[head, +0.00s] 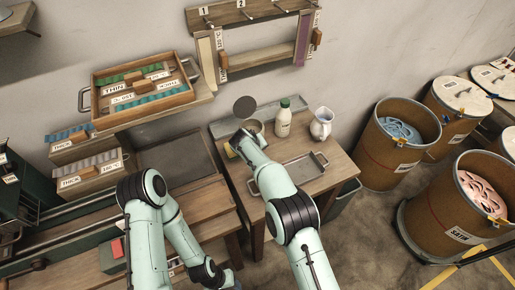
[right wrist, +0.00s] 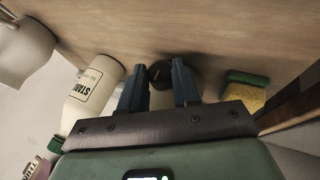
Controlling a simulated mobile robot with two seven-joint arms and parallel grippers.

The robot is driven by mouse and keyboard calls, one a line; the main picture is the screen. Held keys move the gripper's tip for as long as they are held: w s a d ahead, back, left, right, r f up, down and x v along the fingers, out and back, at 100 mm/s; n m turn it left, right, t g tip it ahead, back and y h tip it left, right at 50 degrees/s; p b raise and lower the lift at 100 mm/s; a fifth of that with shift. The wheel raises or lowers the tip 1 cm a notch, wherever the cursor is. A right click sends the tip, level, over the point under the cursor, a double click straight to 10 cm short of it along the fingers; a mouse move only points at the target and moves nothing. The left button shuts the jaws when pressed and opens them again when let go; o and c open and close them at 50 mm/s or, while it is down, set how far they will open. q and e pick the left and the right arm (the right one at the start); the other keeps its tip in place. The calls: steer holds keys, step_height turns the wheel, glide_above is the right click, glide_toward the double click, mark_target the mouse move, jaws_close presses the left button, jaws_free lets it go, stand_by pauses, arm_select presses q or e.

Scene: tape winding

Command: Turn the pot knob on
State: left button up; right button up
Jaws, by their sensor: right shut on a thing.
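The pot (head: 256,126) is a small grey vessel at the back left of the small wooden table, partly hidden by my right gripper. The pot knob (right wrist: 160,71) is small, dark and round, and shows between my fingertips in the right wrist view. My right gripper (head: 243,136) reaches down at the pot's near side. In the right wrist view my right gripper (right wrist: 159,78) has its two dark fingers on either side of the knob, shut on it. The knob's turn position cannot be told. My left arm is folded at the lower left, and its gripper is out of view.
A white starch bottle (head: 283,119) and a white pitcher (head: 321,124) stand right of the pot. A yellow-green sponge (right wrist: 246,92) lies close beside the gripper. A metal tray (head: 305,168) lies in front. A dark disc (head: 245,106) shows behind the pot.

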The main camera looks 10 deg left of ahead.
steer(key=g+y+p, duration=0.1)
steer(key=y+p, duration=0.1)
steer(key=p, duration=0.1)
steer(key=m+g+y+p, duration=0.1)
steer(key=shift+w+d+r+g, duration=0.3)
steer(key=shift+w+d+r, duration=0.1)
steer(key=shift+f+g+y+p, duration=0.15)
steer(key=shift+g+y+p, duration=0.15)
steer(key=shift+y+p, duration=0.3)
arm_select(q)
steer(key=w+r+t, duration=0.1)
steer(key=w+r, duration=0.5)
steer(key=r, duration=0.1)
steer(key=shift+w, duration=0.25)
arm_select(e)
steer(key=shift+f+y, duration=0.1)
steer(key=shift+y, duration=0.4)
steer(key=shift+d+g, duration=0.1)
steer(key=shift+g, duration=0.2)
steer(key=o, duration=1.1)
steer(key=shift+c, duration=0.2)
steer(key=shift+s, duration=0.1)
